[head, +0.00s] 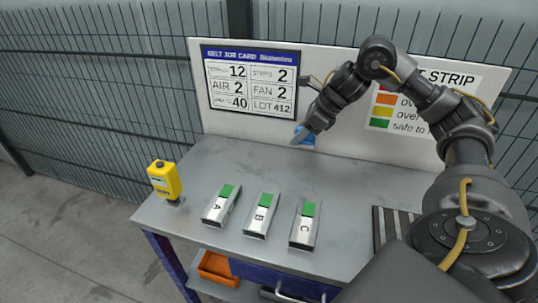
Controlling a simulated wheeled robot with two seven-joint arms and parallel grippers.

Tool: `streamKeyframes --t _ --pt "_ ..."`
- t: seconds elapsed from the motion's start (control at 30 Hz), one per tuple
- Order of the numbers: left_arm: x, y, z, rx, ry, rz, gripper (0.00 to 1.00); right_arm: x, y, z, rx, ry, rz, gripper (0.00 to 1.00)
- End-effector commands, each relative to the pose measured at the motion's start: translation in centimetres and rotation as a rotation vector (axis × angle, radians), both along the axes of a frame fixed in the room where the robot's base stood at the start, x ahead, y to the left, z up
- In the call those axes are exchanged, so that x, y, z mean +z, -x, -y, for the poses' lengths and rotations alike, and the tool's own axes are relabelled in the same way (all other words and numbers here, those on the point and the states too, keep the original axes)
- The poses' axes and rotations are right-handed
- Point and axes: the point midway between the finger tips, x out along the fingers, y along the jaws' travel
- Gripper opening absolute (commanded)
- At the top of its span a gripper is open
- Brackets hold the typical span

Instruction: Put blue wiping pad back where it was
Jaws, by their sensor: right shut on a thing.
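The blue wiping pad (304,135) is at the tip of my right gripper (308,131), which is shut on it. The gripper holds it near the back of the grey table, in front of the white back panel and just right of the job card. The gripper hides part of the pad, and I cannot tell whether the pad touches the tabletop. My left gripper is not in the head view.
Three metal blocks with green tops, A (221,205), B (261,216) and C (304,225), stand along the table's front. A yellow device (165,180) stands at the left corner. A ribbed dark area (392,226) lies right. The tabletop (260,165) behind the blocks is clear.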

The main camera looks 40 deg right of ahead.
Motion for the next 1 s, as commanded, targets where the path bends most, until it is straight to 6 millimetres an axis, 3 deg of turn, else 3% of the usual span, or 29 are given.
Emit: streamKeyframes --t 0.23,0.43,0.6,0.87,1.0 --pt "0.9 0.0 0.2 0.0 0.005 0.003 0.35 -2.7 -6.6 -1.6 0.003 -0.008 -0.003 0.18" --pt "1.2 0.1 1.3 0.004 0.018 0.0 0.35 -6.4 -9.6 -2.0 0.002 -0.003 -0.003 0.18" --pt "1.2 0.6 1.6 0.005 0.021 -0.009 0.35 -8.0 -10.9 -2.3 0.002 -0.001 -0.002 0.18" --pt "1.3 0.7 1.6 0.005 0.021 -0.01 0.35 -8.6 -11.4 -2.3 0.003 0.0 0.0 0.18" --pt "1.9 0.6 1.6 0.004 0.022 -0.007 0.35 -10.1 -11.6 -2.4 0.002 0.0 -0.005 0.18"
